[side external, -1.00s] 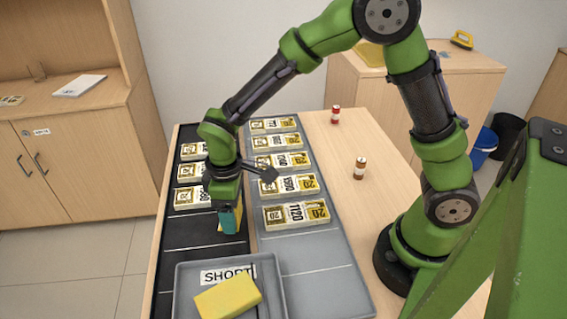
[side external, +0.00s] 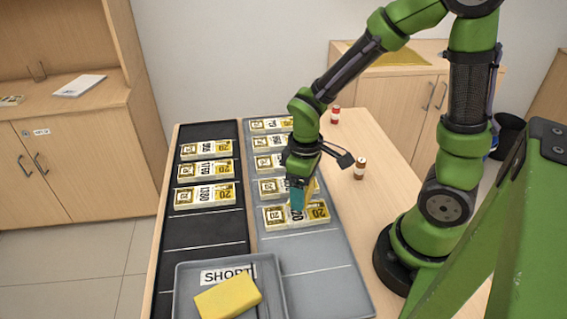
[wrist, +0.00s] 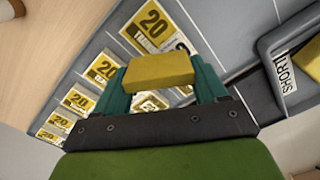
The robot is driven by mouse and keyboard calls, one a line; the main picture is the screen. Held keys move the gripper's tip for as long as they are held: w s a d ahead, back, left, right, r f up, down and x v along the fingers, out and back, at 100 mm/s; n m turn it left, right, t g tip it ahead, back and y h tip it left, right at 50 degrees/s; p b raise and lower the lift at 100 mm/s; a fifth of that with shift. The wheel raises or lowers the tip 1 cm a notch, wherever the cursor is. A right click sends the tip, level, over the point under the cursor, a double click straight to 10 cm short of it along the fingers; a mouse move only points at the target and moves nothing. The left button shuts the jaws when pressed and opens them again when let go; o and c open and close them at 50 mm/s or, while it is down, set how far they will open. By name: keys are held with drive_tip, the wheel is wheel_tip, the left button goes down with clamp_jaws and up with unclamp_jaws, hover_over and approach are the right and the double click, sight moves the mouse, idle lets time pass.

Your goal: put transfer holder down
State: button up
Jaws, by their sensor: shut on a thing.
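My gripper (side external: 297,205) is shut on a plain yellow block (wrist: 160,70), which sits between its teal fingers in the wrist view. In the side view the block is mostly hidden by the fingers. They hang over or near the nearest labelled holder (side external: 320,213) on the grey mat (side external: 310,255). Several white and yellow holders marked 20 lie in a column there; one label in the wrist view (wrist: 148,25) starts "TRAN". Three similar holders lie on the black mat, the nearest reading 1380 (side external: 205,195). I cannot tell the gripper's exact height.
A grey tray (side external: 182,290) labelled SHORT stands at the front with a yellow block (side external: 228,297) in it. The near parts of the black mat (side external: 205,233) and grey mat are bare.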

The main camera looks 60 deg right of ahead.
sight(355, 147)
drive_tip(key=w+d+m, duration=0.1)
drive_tip(key=d, duration=0.3)
drive_tip(key=w+d+m, duration=0.1)
drive_tip(key=d+m, duration=0.1)
drive_tip(key=d, duration=0.3)
drive_tip(key=w+d+r+m, duration=0.1)
drive_tip(key=d+m, duration=0.1)
drive_tip(key=d, duration=0.2)
drive_tip(key=shift+w+d, duration=0.35)
drive_tip(key=shift+d, duration=0.05)
drive_tip(key=s+d+r+m, duration=0.1)
drive_tip(key=d+r+m, duration=0.15)
drive_tip(key=d, duration=0.65)
drive_tip(key=s+d+r+m, duration=0.15)
drive_tip(key=d+m, duration=0.25)
drive_tip(key=d, duration=0.6)
drive_tip(key=f, duration=1)
drive_tip(key=shift+s+a, duration=0.1)
drive_tip(key=shift+a, duration=0.25)
drive_tip(key=shift+f, duration=0.1)
drive_tip(key=o, duration=1)
drive_tip(key=shift+o, duration=0.2)
